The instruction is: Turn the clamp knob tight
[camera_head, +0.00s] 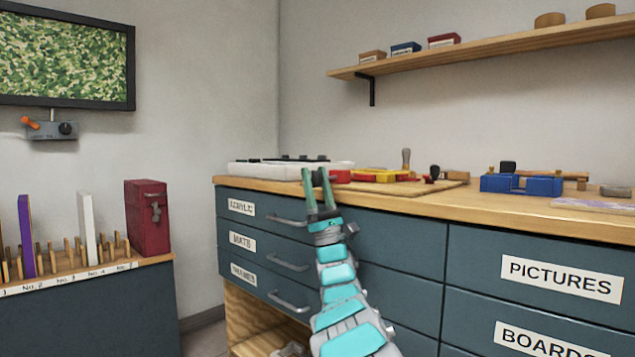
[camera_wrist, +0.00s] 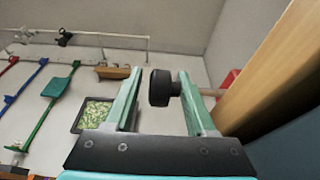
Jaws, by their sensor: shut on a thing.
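The black clamp knob (camera_wrist: 160,88) is between the two teal fingers of my gripper (camera_wrist: 158,76) in the wrist view. A pale rod (camera_wrist: 212,92) runs right from behind the right finger toward a red part (camera_wrist: 231,79), probably the clamp body. In the head view my gripper (camera_head: 316,177) reaches up to the worktop's front edge, its jaws shut on the knob, which shows as a small dark patch (camera_head: 317,179). A red piece (camera_head: 341,176) sits just right of the fingertips. The fingers partly hide the knob and rod.
A white tray (camera_head: 250,170) with black items lies left of my gripper on the wooden worktop (camera_head: 420,205). Yellow, red and blue (camera_head: 500,184) tools stand to the right. Drawers with handles (camera_head: 288,262) are below. A shelf (camera_head: 460,55) hangs above, and a red box (camera_head: 146,215) stands left.

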